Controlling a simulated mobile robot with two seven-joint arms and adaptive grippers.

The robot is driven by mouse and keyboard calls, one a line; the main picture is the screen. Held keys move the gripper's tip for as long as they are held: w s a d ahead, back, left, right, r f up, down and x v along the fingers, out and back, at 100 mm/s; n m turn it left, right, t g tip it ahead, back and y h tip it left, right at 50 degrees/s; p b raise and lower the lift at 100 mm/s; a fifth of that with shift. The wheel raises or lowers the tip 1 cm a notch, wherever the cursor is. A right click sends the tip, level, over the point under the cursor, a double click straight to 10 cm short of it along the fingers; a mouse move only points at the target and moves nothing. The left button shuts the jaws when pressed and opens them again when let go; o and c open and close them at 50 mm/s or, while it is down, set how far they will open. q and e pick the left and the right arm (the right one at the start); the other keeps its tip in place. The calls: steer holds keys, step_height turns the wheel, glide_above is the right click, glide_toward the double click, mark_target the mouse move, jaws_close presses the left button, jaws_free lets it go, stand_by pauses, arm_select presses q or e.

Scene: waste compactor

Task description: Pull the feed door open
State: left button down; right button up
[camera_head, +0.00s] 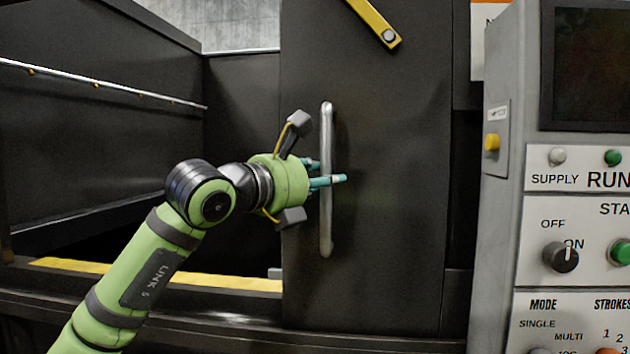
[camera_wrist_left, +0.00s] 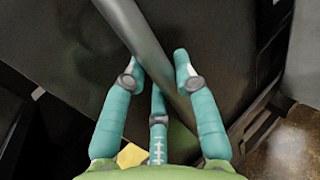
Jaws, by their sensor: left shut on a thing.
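The feed door (camera_head: 390,190) is a tall dark panel in the middle of the head view. A long vertical silver handle (camera_head: 326,225) stands out near its left edge. My left gripper (camera_head: 328,172), green with teal fingers, is shut on the handle about halfway up. In the left wrist view the fingers (camera_wrist_left: 157,75) sit on both sides of the silver bar (camera_wrist_left: 150,45), which runs diagonally between them; a third finger is below it. My right gripper is in neither view.
A yellow bar (camera_head: 375,22) is at the door's top. A grey control panel (camera_head: 530,180) with knobs and buttons stands right. Left of the door is a dark-walled open space with a yellow strip (camera_head: 160,275) at its bottom edge and a thin rail (camera_head: 110,85).

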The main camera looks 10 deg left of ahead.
arm_select(q)
steer(key=c, duration=0.9)
jaws_free()
steer(key=shift+d, duration=0.1)
steer(key=shift+c, duration=0.2)
steer(key=v, duration=1.2)
steer(key=shift+d, duration=0.1)
